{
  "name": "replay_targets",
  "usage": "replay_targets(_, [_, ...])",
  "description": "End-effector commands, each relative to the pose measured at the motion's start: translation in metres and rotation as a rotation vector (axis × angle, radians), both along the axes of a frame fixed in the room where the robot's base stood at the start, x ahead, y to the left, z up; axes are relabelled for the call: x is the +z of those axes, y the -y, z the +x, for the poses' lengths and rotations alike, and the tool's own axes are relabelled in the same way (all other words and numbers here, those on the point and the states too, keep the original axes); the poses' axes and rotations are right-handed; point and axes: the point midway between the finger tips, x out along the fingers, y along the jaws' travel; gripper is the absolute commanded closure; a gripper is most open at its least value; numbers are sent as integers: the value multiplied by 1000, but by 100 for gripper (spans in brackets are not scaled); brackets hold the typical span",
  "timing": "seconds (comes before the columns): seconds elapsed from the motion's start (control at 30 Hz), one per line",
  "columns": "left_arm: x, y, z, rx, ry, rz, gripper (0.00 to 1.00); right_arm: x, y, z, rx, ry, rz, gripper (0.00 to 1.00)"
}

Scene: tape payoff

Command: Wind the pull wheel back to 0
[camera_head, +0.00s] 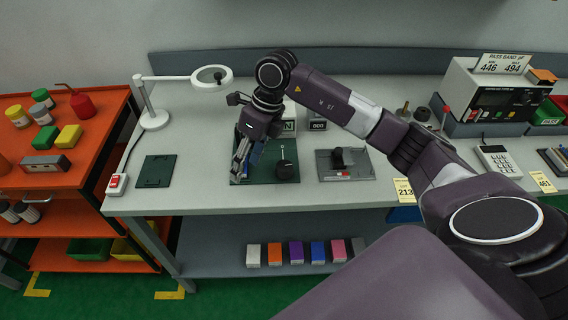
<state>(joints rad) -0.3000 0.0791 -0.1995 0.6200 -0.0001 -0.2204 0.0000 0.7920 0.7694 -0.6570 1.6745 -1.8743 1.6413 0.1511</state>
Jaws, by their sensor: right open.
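My right gripper (239,174) is open and points down over the left part of a dark green plate (262,178) on the bench. A dark round wheel or knob (287,170) sits at the right of this plate, with a thin upright part behind it; I take it for the pull wheel. The gripper is left of the wheel, apart from it. A small blue part (257,152) shows beside the fingers, partly hidden by them. Any scale or 0 mark on the wheel is too small to read. My left gripper is not in view.
A grey plate with a black device (345,160) stands right of the green plate. Behind are a small "000" display (318,125) and a partly hidden sign. A magnifier lamp (153,118) and dark mat (157,171) are at left. A tester (495,98) stands at right.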

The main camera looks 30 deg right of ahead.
Motion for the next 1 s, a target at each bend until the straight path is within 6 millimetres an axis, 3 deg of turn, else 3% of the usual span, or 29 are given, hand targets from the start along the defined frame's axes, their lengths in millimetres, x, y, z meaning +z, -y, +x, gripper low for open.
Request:
replay_targets(0.03, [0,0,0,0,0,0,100,4,31,1,-25,-21,-90,46])
replay_targets(0.1, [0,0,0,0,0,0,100,8,65,-2,-57,-55,-194,46])
replay_targets(0.23, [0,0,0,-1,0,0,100,15,100,-7,-96,-94,-297,46])
replay_targets(0.37, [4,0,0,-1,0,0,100,9,107,-10,-104,-109,-320,46])
replay_targets(0.8, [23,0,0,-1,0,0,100,-54,105,-10,-101,-108,-314,46])
replay_targets(1.0, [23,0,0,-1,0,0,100,-62,105,-10,-100,-105,-314,46])
